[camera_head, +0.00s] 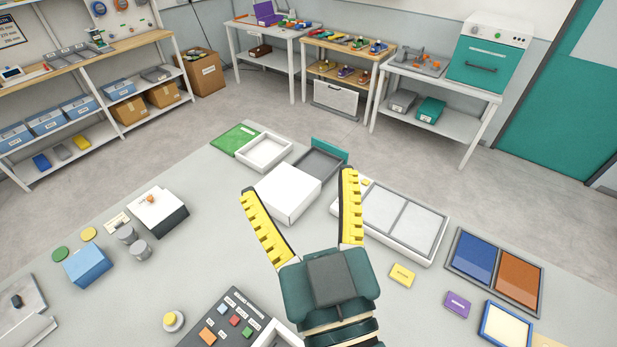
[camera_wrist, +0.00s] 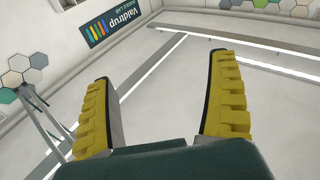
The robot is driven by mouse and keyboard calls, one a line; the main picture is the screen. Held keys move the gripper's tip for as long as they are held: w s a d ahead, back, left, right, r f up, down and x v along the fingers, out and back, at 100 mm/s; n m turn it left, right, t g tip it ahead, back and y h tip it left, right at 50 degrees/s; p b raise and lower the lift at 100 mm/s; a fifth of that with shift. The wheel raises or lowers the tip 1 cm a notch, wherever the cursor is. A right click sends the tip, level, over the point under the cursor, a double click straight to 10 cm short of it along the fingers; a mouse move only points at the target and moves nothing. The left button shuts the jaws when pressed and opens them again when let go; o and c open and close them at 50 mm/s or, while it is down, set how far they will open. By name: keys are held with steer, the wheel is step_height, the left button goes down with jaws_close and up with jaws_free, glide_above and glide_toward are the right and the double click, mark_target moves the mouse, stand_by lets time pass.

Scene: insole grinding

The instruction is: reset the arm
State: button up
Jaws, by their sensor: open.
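My gripper (camera_head: 298,205) is in the middle of the head view, above the grey worktable (camera_head: 215,215). Its two yellow ribbed fingers are spread apart with nothing between them. In the wrist view my gripper (camera_wrist: 160,95) also shows open and empty, facing a wall with a "Valdtrup" sign (camera_wrist: 100,25) and ceiling light strips. Beyond the fingers in the head view is a white box (camera_head: 286,190). I cannot tell the exact height of the gripper above the table.
On the table, a white divided tray (camera_head: 400,222) stands right of the gripper, with blue and orange panels (camera_head: 495,268) farther right. A dark button panel (camera_head: 232,322) is at the front. A blue box (camera_head: 87,264) and grey cylinders (camera_head: 138,247) stand left. Shelves and benches line the walls.

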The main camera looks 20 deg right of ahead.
steer(key=r, duration=0.1)
steer(key=s+r+t, duration=0.1)
steer(key=r, duration=0.1)
steer(key=s+r+t, duration=0.1)
steer(key=r, duration=0.1)
steer(key=shift+r+m, duration=0.2)
steer(key=shift+m, duration=0.2)
step_height(320, 180, up, 13)
steer(key=p, duration=1.3)
step_height(320, 180, down, 34)
steer(key=b, duration=3.4)
